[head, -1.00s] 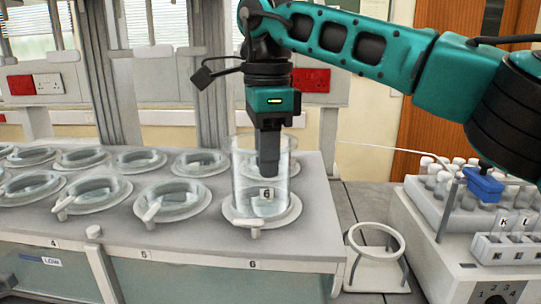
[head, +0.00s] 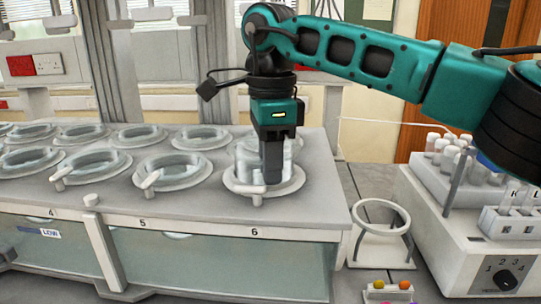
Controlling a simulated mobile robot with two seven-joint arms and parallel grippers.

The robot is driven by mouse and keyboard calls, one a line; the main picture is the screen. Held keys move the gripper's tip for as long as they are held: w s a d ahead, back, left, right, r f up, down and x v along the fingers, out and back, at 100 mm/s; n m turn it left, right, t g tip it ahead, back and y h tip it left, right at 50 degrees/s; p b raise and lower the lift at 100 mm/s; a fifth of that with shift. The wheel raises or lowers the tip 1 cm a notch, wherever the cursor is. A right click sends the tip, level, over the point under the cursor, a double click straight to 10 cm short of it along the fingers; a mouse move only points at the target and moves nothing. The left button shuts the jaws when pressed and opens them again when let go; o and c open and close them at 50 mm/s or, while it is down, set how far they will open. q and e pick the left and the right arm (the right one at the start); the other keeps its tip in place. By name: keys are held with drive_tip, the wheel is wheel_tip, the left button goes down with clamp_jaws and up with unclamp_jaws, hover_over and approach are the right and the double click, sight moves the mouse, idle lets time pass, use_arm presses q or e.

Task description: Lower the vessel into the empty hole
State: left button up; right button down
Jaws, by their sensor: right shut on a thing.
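The glass vessel (head: 246,160) stands upright in the ring of the front right hole (head: 232,188), above the number 6. Most of it is below the deck and only its upper part shows above the ring. My right gripper (head: 272,180) points straight down at the vessel and is shut on its wall, with the fingertips close to the ring. Part of the vessel is hidden behind the gripper. My left gripper is out of view.
Other holes of the bath (head: 172,170) hold clear vessels in white rings. A white ring stand (head: 381,216) is right of the bath. A white instrument (head: 455,240) with a rack of capped tubes stands at far right. Small coloured balls (head: 404,285) lie at the front.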

sight(269, 193)
drive_tip(key=shift+s+f+b, duration=0.15)
drive_tip(key=shift+f+b, duration=0.25)
drive_tip(key=shift+f, duration=0.55)
drive_tip(key=shift+s+f+b, duration=0.1)
drive_tip(key=shift+f+b, duration=0.3)
drive_tip(key=shift+f, duration=0.55)
drive_tip(key=c, duration=1)
unclamp_jaws()
drive_tip(key=shift+a+f, duration=0.1)
drive_tip(key=shift+o, duration=0.2)
wheel_tip(269, 193, up, 15)
drive_tip(key=p, duration=0.3)
drive_tip(key=shift+d, duration=0.2)
drive_tip(key=shift+f, duration=0.15)
